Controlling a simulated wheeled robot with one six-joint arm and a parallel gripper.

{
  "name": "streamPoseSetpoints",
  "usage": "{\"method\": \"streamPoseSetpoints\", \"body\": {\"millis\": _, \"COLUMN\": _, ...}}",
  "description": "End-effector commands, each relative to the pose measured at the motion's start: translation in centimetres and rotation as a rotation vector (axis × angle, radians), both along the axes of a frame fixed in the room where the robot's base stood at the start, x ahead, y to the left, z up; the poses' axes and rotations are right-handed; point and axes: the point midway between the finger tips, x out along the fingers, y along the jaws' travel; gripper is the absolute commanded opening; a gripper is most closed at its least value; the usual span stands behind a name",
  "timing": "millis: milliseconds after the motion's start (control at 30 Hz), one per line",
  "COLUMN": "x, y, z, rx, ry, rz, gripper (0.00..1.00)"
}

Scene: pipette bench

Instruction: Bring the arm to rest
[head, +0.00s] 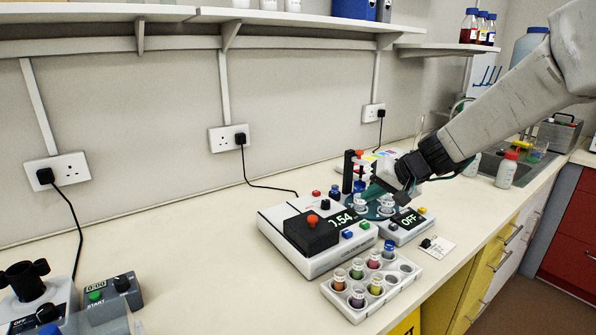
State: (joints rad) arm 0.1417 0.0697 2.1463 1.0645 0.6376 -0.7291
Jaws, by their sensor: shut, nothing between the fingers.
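My arm reaches in from the upper right. My gripper (376,190) is shut and holds nothing. It is low over the bench, just above the back right of a white device (300,262) with a display reading 0.54. A small unit with a display reading OFF (405,220) stands just right of and below the gripper. The fingertips are small in the view and partly blend with the parts around them, so I cannot tell whether they touch anything.
A white rack (378,306) with several capped vials stands in front. A small card (437,246) lies to its right. A START box (113,293) is at the lower left. Bottles and a sink (490,168) are at the right. The bench's left middle (170,240) is clear.

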Motion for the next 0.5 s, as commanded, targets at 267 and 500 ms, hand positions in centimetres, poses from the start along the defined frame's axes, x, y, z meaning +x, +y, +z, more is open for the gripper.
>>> {"method": "streamPoseSetpoints", "body": {"millis": 267, "x": -12.3, "y": 1.8, "z": -1.2, "rx": -0.046, "ry": 0.314, "rz": 0.125, "gripper": 0.00}}
{"method": "streamPoseSetpoints", "body": {"millis": 500, "x": -24.8, "y": 0.3, "z": 0.0, "rx": -0.258, "ry": 0.503, "rz": 0.176, "gripper": 0.00}}
